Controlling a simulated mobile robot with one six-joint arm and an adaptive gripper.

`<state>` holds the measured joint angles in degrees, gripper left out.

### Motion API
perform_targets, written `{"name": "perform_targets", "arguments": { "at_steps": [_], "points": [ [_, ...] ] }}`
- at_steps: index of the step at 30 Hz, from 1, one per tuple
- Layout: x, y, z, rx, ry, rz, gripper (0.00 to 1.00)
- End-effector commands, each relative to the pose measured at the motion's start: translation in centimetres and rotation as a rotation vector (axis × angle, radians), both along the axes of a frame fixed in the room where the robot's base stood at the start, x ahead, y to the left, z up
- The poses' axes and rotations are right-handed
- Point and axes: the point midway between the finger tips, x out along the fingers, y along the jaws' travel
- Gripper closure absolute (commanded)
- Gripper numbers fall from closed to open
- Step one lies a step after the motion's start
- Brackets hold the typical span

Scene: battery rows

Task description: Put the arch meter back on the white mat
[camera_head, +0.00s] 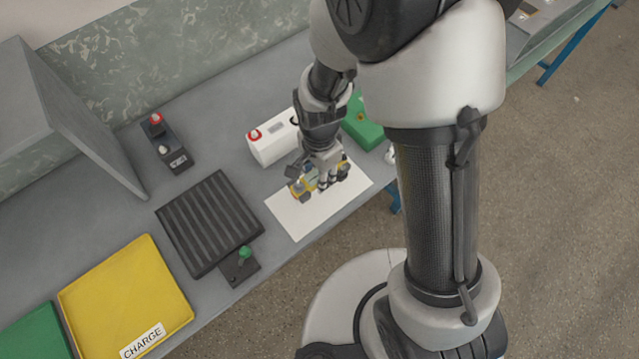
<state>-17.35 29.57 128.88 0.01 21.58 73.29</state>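The white mat (294,219) lies near the front edge of the grey bench. A small yellow piece with dark parts (302,187), which looks like the arch meter, is at the mat's upper middle, beneath my gripper. Yellow and dark parts of it show on both sides of the fingers. My gripper (324,182) points down over its middle and hides much of it. I cannot tell whether the fingers are closed on it, or whether it rests on the mat or is slightly above.
Behind the mat stand a white box with a red cap (270,148) and a green box (365,132). To the left are a black ribbed tray (210,222), a small block with a green knob (241,265), a red-button box (168,145) and a yellow CHARGE tray (120,300).

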Motion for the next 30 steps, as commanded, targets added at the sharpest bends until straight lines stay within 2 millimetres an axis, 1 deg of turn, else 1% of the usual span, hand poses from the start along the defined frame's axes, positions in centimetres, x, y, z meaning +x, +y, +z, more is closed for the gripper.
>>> {"name": "perform_targets", "arguments": {
  "at_steps": [5,9,12,19,23,24,30],
  "points": [
    [0.0,0.0,-1.2,0.000,0.000,0.000,1.00],
    [0.0,0.0,-3.4,0.000,0.002,0.000,1.00],
    [0.0,0.0,-4.6,0.000,0.000,0.000,1.00],
    [0.1,0.0,-4.5,0.000,-0.002,0.000,1.00],
    [0.1,0.0,-4.9,0.001,-0.002,0.000,1.00],
    [0.0,0.0,-4.9,0.001,-0.001,0.000,0.67],
    [0.0,0.0,-4.8,0.001,-0.001,0.000,0.54]
  ]
}}
